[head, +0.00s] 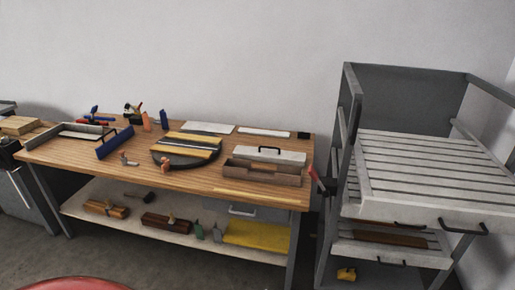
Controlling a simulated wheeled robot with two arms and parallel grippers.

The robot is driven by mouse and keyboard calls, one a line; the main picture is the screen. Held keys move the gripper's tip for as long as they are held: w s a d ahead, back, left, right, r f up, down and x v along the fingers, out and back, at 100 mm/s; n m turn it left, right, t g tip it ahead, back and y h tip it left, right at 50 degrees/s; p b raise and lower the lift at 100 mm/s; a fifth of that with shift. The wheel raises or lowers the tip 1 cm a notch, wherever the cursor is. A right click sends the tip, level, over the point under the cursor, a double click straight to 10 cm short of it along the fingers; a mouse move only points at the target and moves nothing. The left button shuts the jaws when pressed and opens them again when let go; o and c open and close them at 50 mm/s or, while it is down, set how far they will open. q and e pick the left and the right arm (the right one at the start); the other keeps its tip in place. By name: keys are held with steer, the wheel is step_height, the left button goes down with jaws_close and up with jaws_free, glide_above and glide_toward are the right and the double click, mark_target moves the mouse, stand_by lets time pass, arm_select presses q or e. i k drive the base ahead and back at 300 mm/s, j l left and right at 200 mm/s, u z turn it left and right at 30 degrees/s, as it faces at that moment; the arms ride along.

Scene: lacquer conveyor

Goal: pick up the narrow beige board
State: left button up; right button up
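A thin, pale beige-yellow strip (252,197) lies flat along the front right edge of the wooden workbench (120,172); it looks like the narrow beige board. A narrow whitish board (263,132) lies flat at the back right of the bench, beside a wider whitish board (208,127). Yellowish boards (193,137) with a grey strip between them lie on a dark round turntable (177,163) in the bench's middle. Neither gripper is in view.
A wooden tray (262,178) and a whitish box with a black handle (270,155) stand behind the strip. A grey slatted rack (420,165) stands to the right. The lower shelf holds a yellow slab (260,234). A red rounded surface (70,285) shows at bottom left.

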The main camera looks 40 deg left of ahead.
mark_target(198, 153)
steer(key=u, duration=1.7)
steer(key=i, duration=0.1)
